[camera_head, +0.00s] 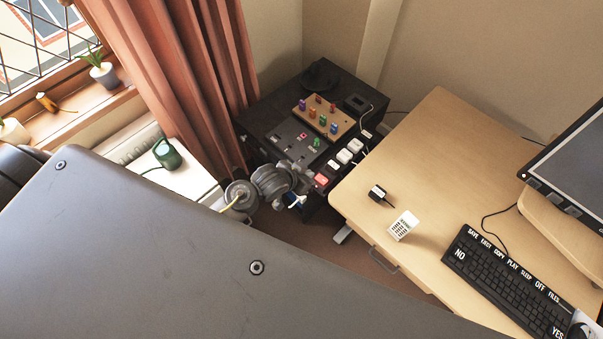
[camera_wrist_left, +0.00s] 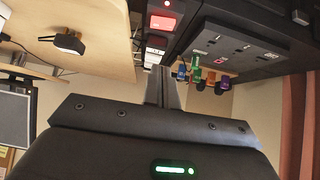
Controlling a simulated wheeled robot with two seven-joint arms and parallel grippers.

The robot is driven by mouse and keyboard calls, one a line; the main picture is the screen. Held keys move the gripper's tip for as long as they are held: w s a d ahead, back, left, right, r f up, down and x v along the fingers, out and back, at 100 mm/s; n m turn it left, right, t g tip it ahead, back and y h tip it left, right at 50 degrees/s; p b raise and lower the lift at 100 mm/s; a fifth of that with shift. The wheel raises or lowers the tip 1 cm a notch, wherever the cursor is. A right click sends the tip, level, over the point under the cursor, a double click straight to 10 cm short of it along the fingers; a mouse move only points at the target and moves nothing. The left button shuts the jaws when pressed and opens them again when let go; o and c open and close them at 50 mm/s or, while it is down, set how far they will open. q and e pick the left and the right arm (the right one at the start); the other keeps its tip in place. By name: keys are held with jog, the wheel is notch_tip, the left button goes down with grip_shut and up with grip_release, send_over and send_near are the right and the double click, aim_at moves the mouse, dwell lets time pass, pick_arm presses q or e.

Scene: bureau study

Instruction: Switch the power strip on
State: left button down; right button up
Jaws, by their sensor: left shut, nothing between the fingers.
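The power strip (camera_head: 332,168) is a dark bar along the front edge of the black cabinet, with several white plugs in it. Its red rocker switch (camera_head: 321,180) is at the near end. The switch also shows bright red in the left wrist view (camera_wrist_left: 162,23), with a small red light beside it. My left gripper (camera_head: 302,194) is close to the switch end of the strip in the head view. In the left wrist view its fingers (camera_wrist_left: 163,72) are together and empty, below the switch in the picture; I cannot tell whether they touch anything. My right gripper is not in view.
The black cabinet (camera_head: 270,112) carries a wooden board (camera_head: 327,117) with coloured pegs. The wooden desk (camera_head: 440,140) stands close on the right, with a black adapter (camera_head: 377,194), a white block (camera_head: 403,226) and a keyboard (camera_head: 505,285). A curtain (camera_head: 190,70) hangs at the left.

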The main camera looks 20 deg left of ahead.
pick_arm(q)
jog(key=shift+v, duration=1.5)
jog(key=shift+w+a, duration=0.1)
jog(key=s+a+f+g+y+b, duration=0.15)
jog(key=s+f, duration=0.25)
jog(key=f, duration=0.5)
jog(key=s+a+f+g+b, duration=0.1)
jog(key=s+a+f, duration=0.3)
jog(key=f, duration=0.6)
jog(key=s+a+f+g+y+b, duration=0.1)
jog(key=s+a+f, duration=0.1)
jog(key=s+f, duration=0.5)
jog(key=s+a+f+g+b, duration=0.1)
jog(key=s+f+g, duration=0.1)
jog(key=s+f, duration=0.6)
jog(key=s+a+f+n+g+b, duration=0.1)
jog(key=s+f+g+b, duration=0.1)
jog(key=s+f, duration=0.6)
jog(key=s+y, duration=0.1)
jog(key=s, duration=0.6)
jog(key=shift+s+n, duration=0.25)
jog(key=shift+n, duration=0.05)
